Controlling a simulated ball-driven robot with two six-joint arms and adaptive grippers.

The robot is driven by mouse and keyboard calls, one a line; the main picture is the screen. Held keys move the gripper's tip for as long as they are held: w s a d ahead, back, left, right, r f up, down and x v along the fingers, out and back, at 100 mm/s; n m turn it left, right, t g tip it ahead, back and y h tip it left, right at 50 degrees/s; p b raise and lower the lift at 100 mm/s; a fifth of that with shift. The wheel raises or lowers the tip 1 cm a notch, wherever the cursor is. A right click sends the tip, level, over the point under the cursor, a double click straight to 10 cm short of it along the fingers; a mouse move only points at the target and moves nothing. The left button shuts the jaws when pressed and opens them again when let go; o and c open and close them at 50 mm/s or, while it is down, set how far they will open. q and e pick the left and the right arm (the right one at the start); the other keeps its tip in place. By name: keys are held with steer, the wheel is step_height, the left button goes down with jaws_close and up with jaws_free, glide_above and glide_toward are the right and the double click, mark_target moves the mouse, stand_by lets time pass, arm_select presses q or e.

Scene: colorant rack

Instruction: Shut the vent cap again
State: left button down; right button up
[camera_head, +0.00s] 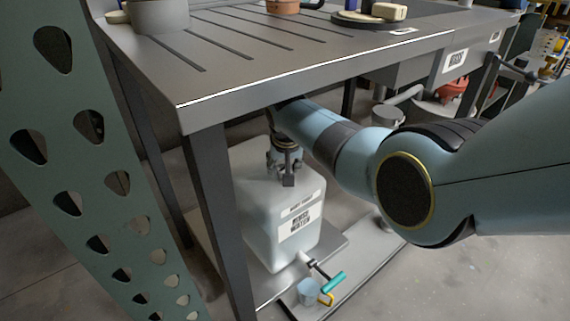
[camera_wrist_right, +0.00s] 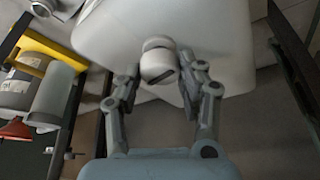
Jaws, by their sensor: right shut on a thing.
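A white jerrycan (camera_head: 265,215) with a printed label stands on the low shelf under the bench. My right gripper (camera_head: 287,172) reaches down over its top and hides the vent cap there in the head view. In the right wrist view, the small round white vent cap (camera_wrist_right: 157,62) sits on the white jerrycan (camera_wrist_right: 220,40), between the two fingers of my right gripper (camera_wrist_right: 164,74). The fingers are shut on the cap. A dark slot shows on the cap's near side. I cannot tell how far the cap is turned. My left gripper is out of view.
The grey bench top (camera_head: 240,65) is close above my right arm, and its leg (camera_head: 220,215) stands left of the jerrycan. A tap with a teal handle (camera_head: 333,283) sticks out below, beside a blue cup (camera_head: 308,291). Open floor lies at right.

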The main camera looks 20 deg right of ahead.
steer(key=shift+m+h, duration=0.3)
steer(key=shift+m, duration=1)
steer(key=o, duration=1.1)
